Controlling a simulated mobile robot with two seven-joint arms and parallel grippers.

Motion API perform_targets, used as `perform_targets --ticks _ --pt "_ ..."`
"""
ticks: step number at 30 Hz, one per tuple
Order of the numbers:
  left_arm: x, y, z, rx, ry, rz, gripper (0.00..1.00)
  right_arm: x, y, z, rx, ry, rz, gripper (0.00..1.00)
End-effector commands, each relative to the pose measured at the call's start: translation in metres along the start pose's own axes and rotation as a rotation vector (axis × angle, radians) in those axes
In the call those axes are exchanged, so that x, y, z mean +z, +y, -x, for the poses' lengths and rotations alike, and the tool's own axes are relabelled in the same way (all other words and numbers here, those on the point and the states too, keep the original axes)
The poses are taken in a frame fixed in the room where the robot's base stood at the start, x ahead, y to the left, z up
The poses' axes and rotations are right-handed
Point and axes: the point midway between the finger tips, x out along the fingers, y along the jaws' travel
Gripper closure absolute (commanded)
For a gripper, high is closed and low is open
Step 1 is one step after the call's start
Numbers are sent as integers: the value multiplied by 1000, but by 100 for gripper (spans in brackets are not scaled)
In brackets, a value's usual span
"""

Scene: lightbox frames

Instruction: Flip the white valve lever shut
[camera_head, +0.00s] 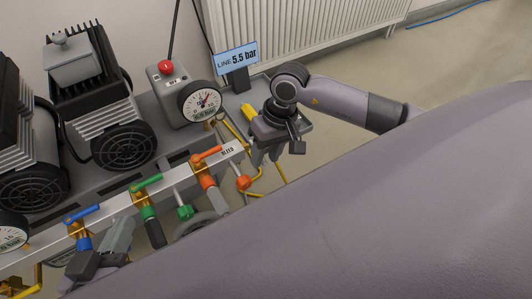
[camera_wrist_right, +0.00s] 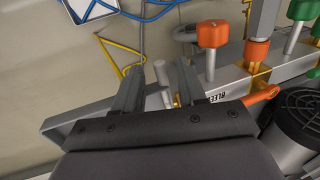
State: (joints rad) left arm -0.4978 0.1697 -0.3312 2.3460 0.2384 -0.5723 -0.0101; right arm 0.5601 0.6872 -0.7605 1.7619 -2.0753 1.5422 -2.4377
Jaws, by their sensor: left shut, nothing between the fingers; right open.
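I cannot clearly make out a white valve lever in either view. The pale manifold bar (camera_head: 118,207) carries blue (camera_head: 84,213), green (camera_head: 147,181) and orange (camera_head: 207,154) levers, with a BLEED label at its right end. My right gripper (camera_head: 262,158) is open, pointing down just beyond that end. In the right wrist view its fingers (camera_wrist_right: 155,85) are spread, and a small pale post (camera_wrist_right: 170,97) shows between or behind them. I cannot tell whether that post is the lever. My left gripper (camera_head: 117,238) is shut and empty, low at the left near the blue valve.
A round gauge (camera_head: 201,101) and a grey box with a red button (camera_head: 166,68) stand behind the bar. Black compressors (camera_head: 100,95) fill the left. A LINE 5.5 bar sign (camera_head: 237,58) stands behind my right gripper. Yellow tubes (camera_head: 282,172) run below it; bare floor lies right.

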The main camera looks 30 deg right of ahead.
Motion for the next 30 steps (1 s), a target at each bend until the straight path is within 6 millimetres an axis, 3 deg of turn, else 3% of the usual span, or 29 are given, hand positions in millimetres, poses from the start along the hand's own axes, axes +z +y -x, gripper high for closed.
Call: perform_targets --ticks 5,9,20,30 --pt "-1 0 0 0 1 0 100 0 0 0 -1 0 0 59" --pt "-1 0 0 0 1 0 100 0 0 0 -1 0 0 100" --pt "0 0 0 -1 1 -2 100 -1 -1 2 0 -26 -7 100" --pt "5 -6 0 -21 24 -38 100 -10 -4 12 5 -218 -61 100"
